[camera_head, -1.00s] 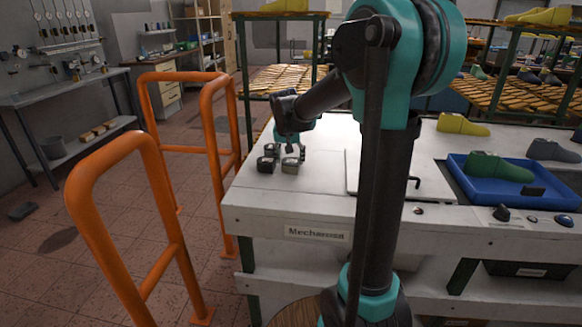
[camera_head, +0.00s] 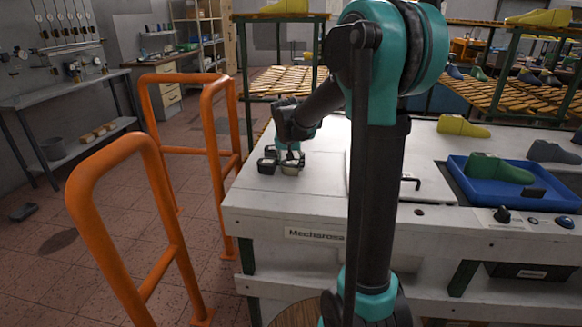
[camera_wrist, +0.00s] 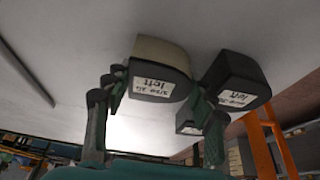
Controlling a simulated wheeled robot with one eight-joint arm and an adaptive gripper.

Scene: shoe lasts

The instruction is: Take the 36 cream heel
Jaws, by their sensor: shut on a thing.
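The cream heel (camera_wrist: 160,54) is a block with a cream top, a dark end and a white label that shows upside down in the wrist view; it seems to read "left" and a size of 36. My gripper (camera_wrist: 156,96) has one finger on each side of this heel and is shut on it. In the head view my gripper (camera_head: 291,154) points down at the cream heel (camera_head: 291,169) near the table's left end. I cannot tell whether the heel still touches the table.
A dark heel with a "left" label (camera_wrist: 236,79) stands close beside my right-hand finger in the wrist view, with another dark one partly hidden behind that finger. A white panel (camera_head: 415,185) and a blue tray (camera_head: 468,190) lie rightward. Orange rails (camera_head: 120,150) stand left.

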